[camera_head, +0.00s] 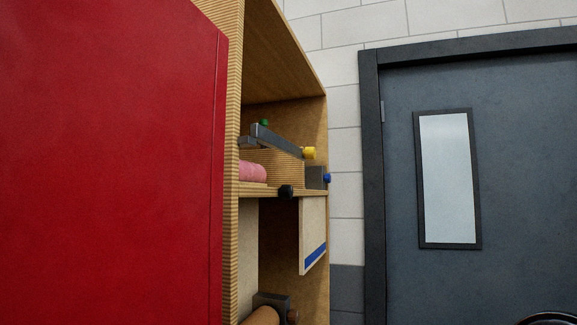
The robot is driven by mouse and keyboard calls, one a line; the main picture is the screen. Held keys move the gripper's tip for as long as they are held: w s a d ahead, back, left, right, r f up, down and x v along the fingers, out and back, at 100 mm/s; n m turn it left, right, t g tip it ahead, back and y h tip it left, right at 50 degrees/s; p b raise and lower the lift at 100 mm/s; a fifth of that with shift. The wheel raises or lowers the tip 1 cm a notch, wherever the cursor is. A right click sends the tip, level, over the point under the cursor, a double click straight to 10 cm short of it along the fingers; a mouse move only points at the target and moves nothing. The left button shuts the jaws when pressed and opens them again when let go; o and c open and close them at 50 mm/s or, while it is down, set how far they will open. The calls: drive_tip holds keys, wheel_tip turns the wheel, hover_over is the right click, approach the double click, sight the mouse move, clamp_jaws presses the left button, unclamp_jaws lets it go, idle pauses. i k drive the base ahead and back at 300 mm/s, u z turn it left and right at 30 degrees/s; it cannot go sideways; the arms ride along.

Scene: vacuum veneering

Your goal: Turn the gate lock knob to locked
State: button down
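In the head view, several small knobs sit at a wooden shelf unit: a yellow knob (308,153) at the end of a grey metal bar (278,141), a blue knob (327,178) on a grey block (314,177), a black knob (286,192) at the shelf edge, and a green knob (264,122) behind the bar. I cannot tell which is the gate lock knob or whether it is locked. A pale panel (312,225) with a blue stripe hangs below the shelf. My gripper is not in view.
A large red panel (105,160) fills the left side, close to the camera. The wooden unit (292,45) holds a pink roll (252,172); a brown cylinder (262,316) lies lower down. A grey door (525,180) with a window stands at right.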

sight(286, 192)
drive_tip(key=k, duration=0.5)
drive_tip(key=z, duration=2.05)
drive_tip(key=i, duration=1.55)
drive_tip(key=u, duration=3.3)
